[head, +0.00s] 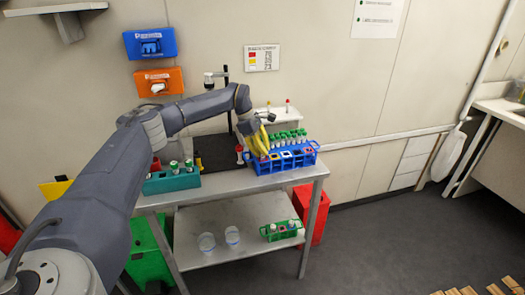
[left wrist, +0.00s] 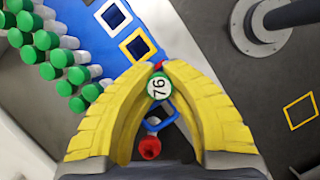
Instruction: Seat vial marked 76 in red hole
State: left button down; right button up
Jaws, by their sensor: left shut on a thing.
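My left gripper (head: 262,151) is over the left end of the blue rack (head: 298,160) in the head view. In the left wrist view its yellow fingers (left wrist: 160,88) are closed around the vial marked 76 (left wrist: 159,88), whose round white top with a green rim faces the camera. A small bit of red (left wrist: 158,66) shows at the fingertips beside the vial, likely the red hole's border, mostly hidden. A white-bordered hole (left wrist: 112,14), a yellow-bordered hole (left wrist: 136,44) and a blue-bordered square (left wrist: 160,120) lie in line with it. I cannot tell whether the vial's lower end is in a hole.
Several green-capped vials (left wrist: 60,58) stand in rows beside the holes. A red-capped item (left wrist: 150,147) is below the gripper. A teal rack (head: 172,180) stands at the table's left. A stand (head: 228,95) rises behind the arm. The lower shelf holds a green rack (head: 281,232).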

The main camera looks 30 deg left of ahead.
pick_arm(q)
jog(key=shift+f, duration=0.35)
jog(key=c, duration=1.4)
grip_release()
jog(key=shift+c, duration=0.2)
jog(key=shift+a+r, duration=0.1)
jog(key=shift+r, duration=0.1)
jog(key=v, duration=1.1)
jog(key=shift+r, duration=0.3)
